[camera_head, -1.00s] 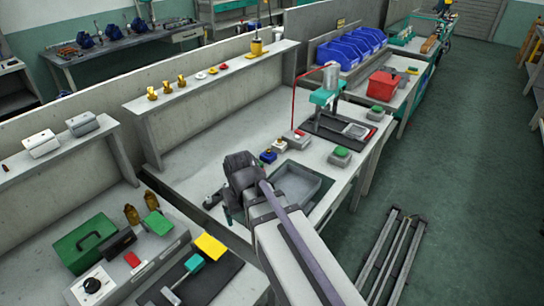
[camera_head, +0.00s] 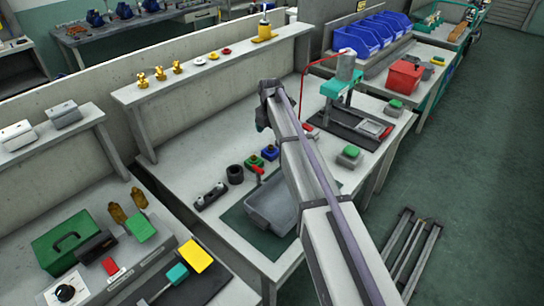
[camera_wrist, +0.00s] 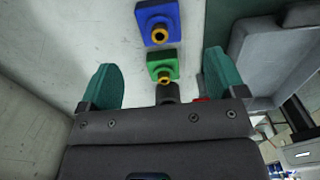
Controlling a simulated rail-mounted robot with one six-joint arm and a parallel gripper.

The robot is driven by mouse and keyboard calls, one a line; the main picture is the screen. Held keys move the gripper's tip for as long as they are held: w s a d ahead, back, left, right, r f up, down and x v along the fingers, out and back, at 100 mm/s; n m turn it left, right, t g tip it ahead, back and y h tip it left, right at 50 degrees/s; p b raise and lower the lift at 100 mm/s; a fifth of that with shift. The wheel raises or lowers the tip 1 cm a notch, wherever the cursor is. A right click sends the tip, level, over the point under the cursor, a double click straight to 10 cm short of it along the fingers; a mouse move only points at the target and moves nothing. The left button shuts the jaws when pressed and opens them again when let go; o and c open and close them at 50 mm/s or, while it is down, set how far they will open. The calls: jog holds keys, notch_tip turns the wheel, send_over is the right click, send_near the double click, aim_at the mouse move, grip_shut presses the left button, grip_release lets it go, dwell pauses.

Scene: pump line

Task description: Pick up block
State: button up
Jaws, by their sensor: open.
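A blue block (camera_head: 270,152) and a green block (camera_head: 255,161) stand close together on the middle workbench, left of my arm. In the wrist view, the blue block (camera_wrist: 158,22) and the green block (camera_wrist: 163,66) each carry a brass-coloured ring. The green one is nearer my gripper. My gripper (camera_wrist: 160,80) is open, with its two teal fingers spread wide and the green block showing between them in the picture. I see no contact with either block. In the head view my gripper (camera_head: 262,118) is partly hidden by its wrist.
A grey tray (camera_head: 262,222) lies right of the blocks; its wall (camera_wrist: 240,40) shows in the wrist view. A black cylinder (camera_head: 235,174) and a black fixture (camera_head: 210,196) are on the left. A teal press (camera_head: 341,88) stands behind right. The bench's back left is clear.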

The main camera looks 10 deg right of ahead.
aim_at(271, 146)
notch_tip(271, 146, down, 9)
jog(key=b, duration=0.7)
jog(key=shift+f+b, duration=0.2)
jog(key=shift+b, duration=0.15)
jog(key=shift+r, duration=0.25)
jog(key=c, duration=1.2)
notch_tip(271, 146, up, 10)
jog(key=p, duration=1.1)
jog(key=shift+r, duration=0.2)
